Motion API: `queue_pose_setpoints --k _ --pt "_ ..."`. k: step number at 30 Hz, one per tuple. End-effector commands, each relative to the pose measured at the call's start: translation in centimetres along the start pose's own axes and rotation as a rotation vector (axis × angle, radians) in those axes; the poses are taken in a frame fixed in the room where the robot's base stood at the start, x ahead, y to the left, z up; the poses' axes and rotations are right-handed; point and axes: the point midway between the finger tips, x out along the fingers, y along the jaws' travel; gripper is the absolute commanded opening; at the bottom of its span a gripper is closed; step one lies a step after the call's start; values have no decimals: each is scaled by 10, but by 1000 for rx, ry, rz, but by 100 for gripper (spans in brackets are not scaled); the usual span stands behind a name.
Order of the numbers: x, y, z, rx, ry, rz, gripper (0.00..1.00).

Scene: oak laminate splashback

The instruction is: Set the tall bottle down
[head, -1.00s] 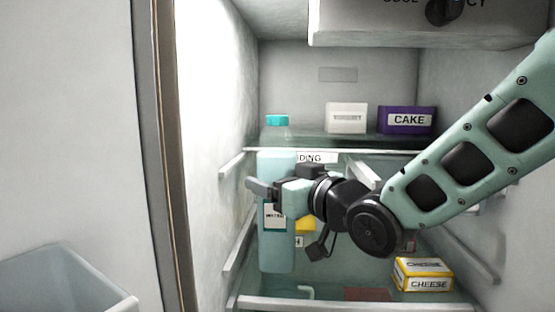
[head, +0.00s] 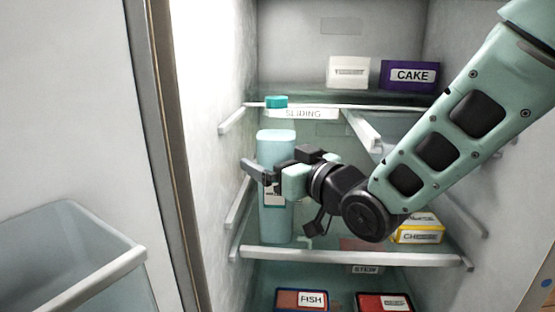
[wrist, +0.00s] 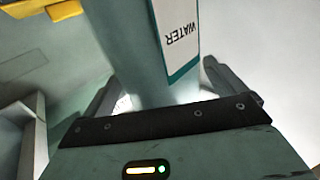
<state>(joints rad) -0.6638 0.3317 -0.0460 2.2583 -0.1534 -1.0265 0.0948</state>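The tall bottle (head: 277,150) is pale blue with a teal cap (head: 276,102). It stands upright at the left inside the open fridge, its base just above the lower shelf's front edge in the head view. I cannot tell whether the base touches that shelf. My gripper (head: 264,178) is shut on the bottle's middle, coming from the right. In the wrist view, the bottle (wrist: 135,45) with its WATER label (wrist: 178,35) lies between the two fingers (wrist: 165,92). The base is outside the wrist view.
The upper shelf (head: 375,106), with a SLIDING label, holds a white box (head: 348,73) and a purple CAKE box (head: 409,76). The lower shelf (head: 350,257) holds a yellow-white CHEESE box (head: 417,231) at right. FISH (head: 312,300) and another box (head: 384,304) sit below. The fridge wall is close left.

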Motion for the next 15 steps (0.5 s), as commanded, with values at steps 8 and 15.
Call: queue_pose_setpoints --k 8,15 --pt "0 0 -1 0 0 0 97" --pt "-16 1 0 0 2 1 97"
